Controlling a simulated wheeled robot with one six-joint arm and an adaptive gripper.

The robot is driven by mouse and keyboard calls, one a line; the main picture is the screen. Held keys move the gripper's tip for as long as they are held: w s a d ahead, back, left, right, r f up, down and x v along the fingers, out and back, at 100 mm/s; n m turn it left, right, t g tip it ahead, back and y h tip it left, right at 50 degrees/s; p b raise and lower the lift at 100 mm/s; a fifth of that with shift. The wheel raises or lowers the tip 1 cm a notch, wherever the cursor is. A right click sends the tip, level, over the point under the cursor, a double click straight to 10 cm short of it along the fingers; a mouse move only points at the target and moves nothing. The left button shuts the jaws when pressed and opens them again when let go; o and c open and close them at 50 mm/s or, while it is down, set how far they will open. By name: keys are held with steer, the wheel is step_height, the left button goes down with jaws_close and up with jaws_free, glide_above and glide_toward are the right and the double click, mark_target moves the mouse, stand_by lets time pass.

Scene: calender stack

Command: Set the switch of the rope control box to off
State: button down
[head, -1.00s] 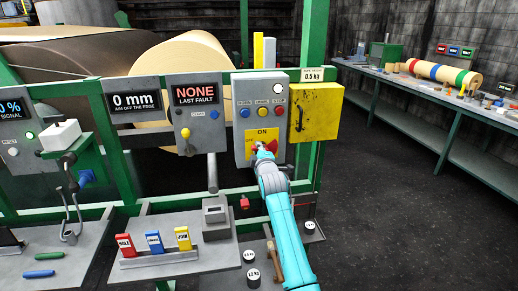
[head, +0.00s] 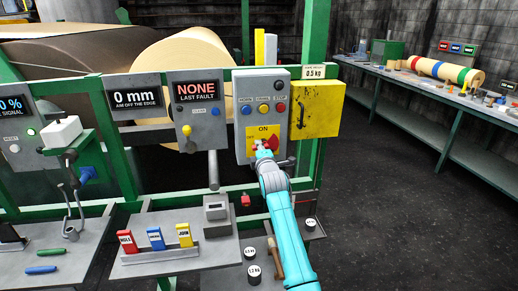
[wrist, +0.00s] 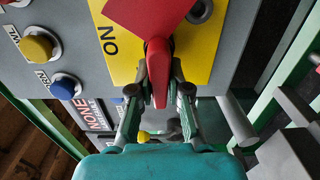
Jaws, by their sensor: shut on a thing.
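The rope control box appears to be the grey box (head: 246,93) with coloured buttons in the head view. Its yellow plate (head: 253,132) is marked ON at the top. A small marking left of the switch is too small to read surely. The red switch handle (wrist: 158,72) fills the middle of the wrist view, with a wide red part above it. It lies beside the word ON, not pointing at it. My gripper (wrist: 159,92) is shut on the handle, one finger on each side. In the head view my gripper (head: 262,153) covers part of the switch.
A yellow box (head: 316,108) hangs right of the control box. A grey screen box (head: 198,105) reading NONE is on the left. Open floor (head: 400,220) lies to the right.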

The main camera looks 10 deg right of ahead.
steer(key=c, duration=1.1)
jaws_free()
steer(key=s, duration=1.2)
steer(key=shift+f, duration=0.1)
